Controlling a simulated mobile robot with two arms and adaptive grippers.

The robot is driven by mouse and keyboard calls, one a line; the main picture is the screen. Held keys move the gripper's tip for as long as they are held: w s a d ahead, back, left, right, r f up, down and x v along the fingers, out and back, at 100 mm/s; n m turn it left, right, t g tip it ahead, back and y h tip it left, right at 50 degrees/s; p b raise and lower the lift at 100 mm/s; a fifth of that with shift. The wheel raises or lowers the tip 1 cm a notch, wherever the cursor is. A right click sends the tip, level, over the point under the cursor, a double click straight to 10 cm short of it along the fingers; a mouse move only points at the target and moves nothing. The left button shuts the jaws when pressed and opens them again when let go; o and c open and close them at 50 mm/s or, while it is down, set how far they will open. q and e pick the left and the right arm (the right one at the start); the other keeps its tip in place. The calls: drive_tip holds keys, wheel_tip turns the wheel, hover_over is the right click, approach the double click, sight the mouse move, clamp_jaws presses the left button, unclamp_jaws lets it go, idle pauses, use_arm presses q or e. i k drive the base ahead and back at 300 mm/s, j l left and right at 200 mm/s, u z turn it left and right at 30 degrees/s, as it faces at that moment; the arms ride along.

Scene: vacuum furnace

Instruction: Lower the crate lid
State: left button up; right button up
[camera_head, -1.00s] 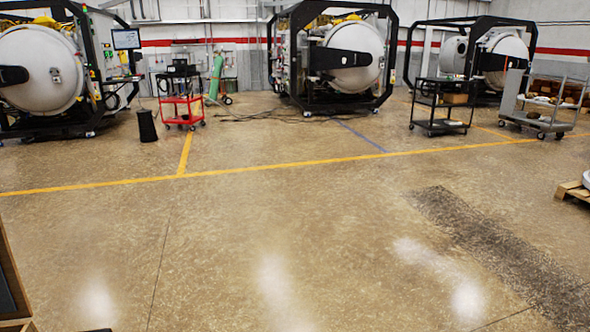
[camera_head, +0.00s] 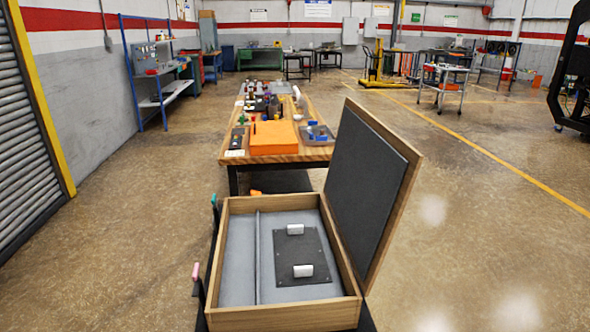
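A wooden crate (camera_head: 285,318) stands open at the bottom centre, close in front of me. Its lid (camera_head: 372,190) stands raised along the crate's right side, leaning slightly outward, with a dark padded inner face and a wooden rim. Inside the crate, a thin divider (camera_head: 258,258) separates a narrow empty left compartment from a wider right one. A dark plate (camera_head: 302,265) with two white blocks (camera_head: 303,271) lies in the right compartment. Neither of my grippers is in view.
A long wooden table (camera_head: 228,150) with an orange block (camera_head: 274,138) and many small parts stands just beyond the crate. A roller door (camera_head: 28,130) is at the left. Floor is open to the right (camera_head: 480,230), with carts and a dark frame farther off.

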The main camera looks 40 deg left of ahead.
sight(372, 171)
drive_tip(key=i+l+u, duration=0.25)
drive_tip(key=l+u, duration=0.2)
drive_tip(key=i+l+u, duration=0.15)
drive_tip(key=l+u, duration=0.35)
drive_tip(key=l, duration=0.2)
drive_tip(key=i+l+u, duration=0.1)
drive_tip(key=l+u, duration=0.35)
drive_tip(key=l, duration=0.2)
drive_tip(key=l+u, duration=0.5)
drive_tip(key=l, duration=0.15)
drive_tip(key=k, duration=0.05)
